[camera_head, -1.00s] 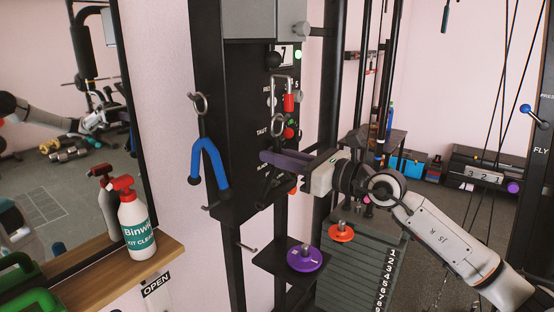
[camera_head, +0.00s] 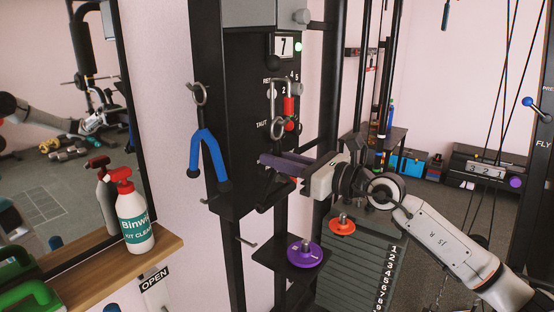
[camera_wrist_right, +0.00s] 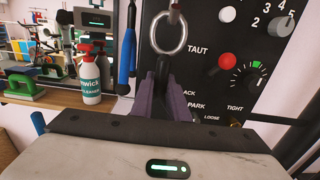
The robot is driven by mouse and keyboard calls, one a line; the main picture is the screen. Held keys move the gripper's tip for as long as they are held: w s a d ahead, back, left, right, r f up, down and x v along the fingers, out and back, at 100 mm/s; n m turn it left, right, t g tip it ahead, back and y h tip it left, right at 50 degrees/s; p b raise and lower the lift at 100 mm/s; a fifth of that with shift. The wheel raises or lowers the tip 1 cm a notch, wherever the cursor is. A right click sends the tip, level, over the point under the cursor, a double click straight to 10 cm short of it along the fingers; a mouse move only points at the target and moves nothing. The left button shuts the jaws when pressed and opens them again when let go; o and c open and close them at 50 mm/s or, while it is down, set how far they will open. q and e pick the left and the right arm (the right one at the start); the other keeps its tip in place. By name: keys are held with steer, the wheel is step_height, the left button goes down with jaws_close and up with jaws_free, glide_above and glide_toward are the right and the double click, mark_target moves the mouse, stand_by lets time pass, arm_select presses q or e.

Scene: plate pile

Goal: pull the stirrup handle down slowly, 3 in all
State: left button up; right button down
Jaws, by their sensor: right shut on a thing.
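The black stirrup handle (camera_head: 270,187) hangs below a metal ring (camera_head: 278,130) in front of a dark panel, its lower part showing under my fingers. My right gripper (camera_head: 285,164), with purple fingers, comes in from the right and is shut on it. In the right wrist view, the purple fingers (camera_wrist_right: 166,106) close around a black piece right under the ring (camera_wrist_right: 168,35); the rest of the handle is hidden. My left gripper does not show clearly.
The dark panel has a display reading 7 (camera_head: 284,46) and a dial. A blue two-ended rope (camera_head: 209,160) hangs at left. A spray bottle (camera_head: 134,220) stands on a wooden shelf (camera_head: 165,247). A purple disc (camera_head: 304,254) sits on a black platform below.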

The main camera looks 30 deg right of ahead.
mark_target(277, 191)
steer(key=shift+f+b, duration=0.55)
steer(key=shift+f, duration=0.9)
steer(key=shift+f+b, duration=0.9)
steer(key=shift+f, duration=0.3)
steer(key=shift+f+b, duration=0.9)
steer(key=shift+f, duration=0.35)
steer(key=shift+f+b, duration=0.95)
steer(key=shift+f, duration=0.1)
